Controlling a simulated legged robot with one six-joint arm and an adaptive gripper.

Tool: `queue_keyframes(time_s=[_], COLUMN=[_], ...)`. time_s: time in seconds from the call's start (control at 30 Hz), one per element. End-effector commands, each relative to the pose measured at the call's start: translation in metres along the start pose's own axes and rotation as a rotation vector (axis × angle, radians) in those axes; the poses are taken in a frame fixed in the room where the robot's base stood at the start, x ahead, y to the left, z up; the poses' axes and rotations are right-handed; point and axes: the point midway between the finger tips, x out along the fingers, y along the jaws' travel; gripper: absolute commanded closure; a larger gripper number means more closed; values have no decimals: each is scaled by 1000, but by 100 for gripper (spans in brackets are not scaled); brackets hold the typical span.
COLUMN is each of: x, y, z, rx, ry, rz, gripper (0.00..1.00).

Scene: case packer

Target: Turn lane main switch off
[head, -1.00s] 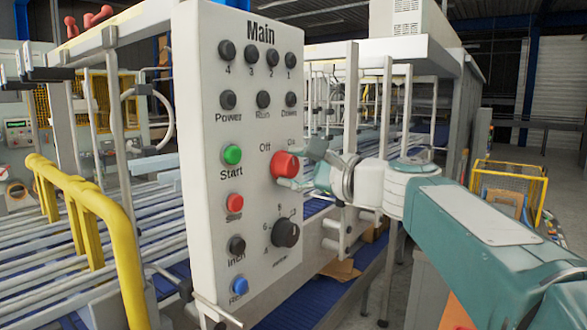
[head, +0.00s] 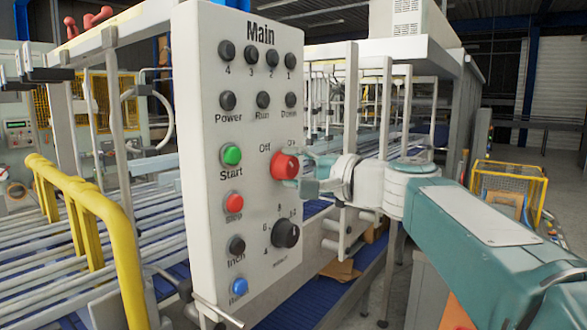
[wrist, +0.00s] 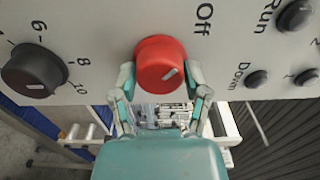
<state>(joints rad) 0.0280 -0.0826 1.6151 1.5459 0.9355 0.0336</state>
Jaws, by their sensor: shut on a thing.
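The lane main switch is a red round knob (head: 284,165) with a short white mark, on the white "Main" control panel (head: 205,190). "Off" is printed at its upper left and "On" at its upper right. My gripper (head: 302,169) comes in from the right at the knob. In the wrist view the red knob (wrist: 161,60) sits between the two fingertips of my gripper (wrist: 160,82), one on each side. The fingers are shut on it; their exact contact is hard to see.
A green start button (head: 232,155), a red stop button (head: 235,203) and a black dial (head: 286,233) are close to the knob. A yellow rail (head: 95,215) stands at the left. Conveyor frames lie behind the panel.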

Motion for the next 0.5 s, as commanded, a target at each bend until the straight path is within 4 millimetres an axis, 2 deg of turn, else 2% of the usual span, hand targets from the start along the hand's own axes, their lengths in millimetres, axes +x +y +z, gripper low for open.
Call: queue_keyframes(time_s=[0.03,0.37,0.4,0.43,0.47,0.5], x=[1,1,1,1,1,1], y=[5,6,6,6,6,5], z=[0,0,0,0,0,0], rx=[-1,-2,-2,-2,-2,-2], ry=[-4,-5,-5,-5,-5,-5], rz=[10,12,12,12,12,11], gripper=[88,88,26,13,4,4])
